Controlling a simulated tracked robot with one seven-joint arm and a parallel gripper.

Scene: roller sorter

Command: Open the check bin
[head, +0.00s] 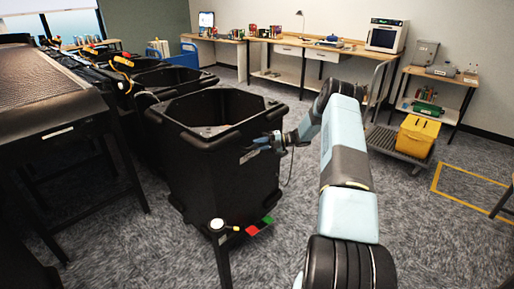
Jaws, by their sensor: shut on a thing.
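A large black bin (222,165) with an open top and angled corners stands at the centre of the head view. A small pale label is on its upper side, too small to read. My gripper (264,143) reaches in from the right, just below the rim on the bin's right side. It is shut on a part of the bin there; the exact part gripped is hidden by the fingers. The bin stands upright, and part of its dark inside shows.
A post with red and green buttons (252,230) stands in front of the bin. More black bins (175,76) and a roller sorter (45,90) are to the left. A cart with a yellow box (416,138) stands right. Carpet is clear between bin and benches.

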